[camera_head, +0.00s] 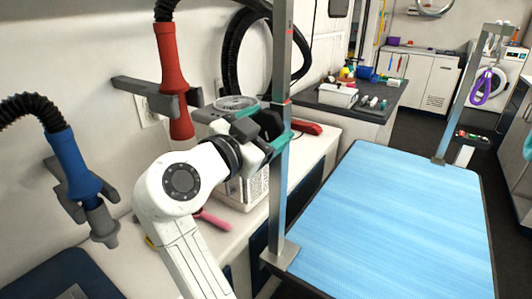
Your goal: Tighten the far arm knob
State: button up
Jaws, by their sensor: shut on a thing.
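My gripper (272,125), with teal fingers, is at the nearer upright metal post (283,55) of the blue grooming table (385,225). It is shut on a dark, knob-like part at the post; the fingers and wrist hide most of that part. The post stands upright on a foot plate at the table's near left corner. My gripper is well away from that post. I cannot make out a knob there.
A counter with a white perforated box (247,190) and a pink-handled tool (212,219) lies behind my arm. The tabletop is bare.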

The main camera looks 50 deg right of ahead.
jog(key=m+b, duration=0.1)
jog(key=b, duration=0.1)
jog(key=m+b, duration=0.2)
jog(key=b, duration=0.1)
jog(key=shift+f+b, duration=0.3)
jog(key=shift+r+m+b, duration=0.15)
jog(key=shift+m+b, duration=0.25)
jog(key=shift+b, duration=0.35)
jog(key=shift+w+r, duration=0.1)
jog(key=o, duration=1)
jog(key=shift+c, duration=0.2)
jog(key=shift+a, duration=0.1)
jog(key=a, duration=1)
jog(key=shift+s+a+b, duration=0.2)
jog(key=shift+a+b, duration=0.15)
jog(key=shift+b, duration=0.1)
